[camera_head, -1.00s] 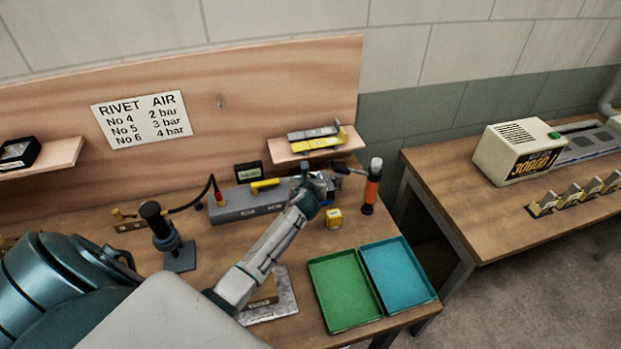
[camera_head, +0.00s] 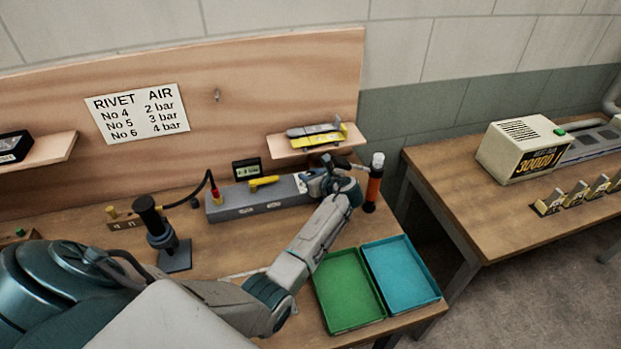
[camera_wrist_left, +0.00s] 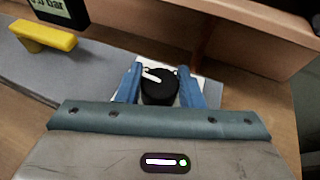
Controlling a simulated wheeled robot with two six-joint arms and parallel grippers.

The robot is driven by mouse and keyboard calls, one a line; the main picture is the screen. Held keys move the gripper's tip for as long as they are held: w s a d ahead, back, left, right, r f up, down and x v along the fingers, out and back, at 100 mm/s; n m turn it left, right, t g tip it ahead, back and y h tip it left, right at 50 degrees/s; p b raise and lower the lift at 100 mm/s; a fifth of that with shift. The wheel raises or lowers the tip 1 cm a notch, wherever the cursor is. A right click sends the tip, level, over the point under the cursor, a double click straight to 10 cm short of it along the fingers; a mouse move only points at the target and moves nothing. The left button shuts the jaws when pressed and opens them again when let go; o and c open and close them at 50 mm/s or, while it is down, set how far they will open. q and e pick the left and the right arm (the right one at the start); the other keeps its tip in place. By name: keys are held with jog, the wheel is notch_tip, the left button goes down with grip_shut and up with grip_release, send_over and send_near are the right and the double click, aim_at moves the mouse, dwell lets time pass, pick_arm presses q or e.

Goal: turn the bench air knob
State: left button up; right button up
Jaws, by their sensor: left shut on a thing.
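The bench air knob (camera_wrist_left: 160,88) is a round black knob with a white pointer line, on a white plate at the right end of the grey bench unit (camera_head: 250,200). The pointer slants up and to the left in the left wrist view. My left gripper (camera_wrist_left: 161,84) is shut on the knob, one blue finger on each side; in the head view the gripper (camera_head: 318,178) hides the knob. A small black display (camera_head: 247,169) stands behind the unit; it also shows in the left wrist view (camera_wrist_left: 62,8), partly cut off, with "bar" readable. My right gripper is not in view.
A yellow lever (camera_head: 264,182) lies on the unit. An orange cylinder (camera_head: 373,187) stands close right of my gripper. Green (camera_head: 347,290) and blue (camera_head: 402,272) trays lie in front. A shelf (camera_head: 290,150) with yellow and grey tools is above. A rivet chart (camera_head: 137,112) hangs behind.

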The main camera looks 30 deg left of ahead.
pick_arm(q)
jog(key=shift+n+g+y+b, duration=0.4)
jog(key=shift+n+g+b, duration=0.1)
jog(key=shift+n+g, duration=0.55)
jog(key=o, duration=1)
jog(key=shift+c, duration=0.2)
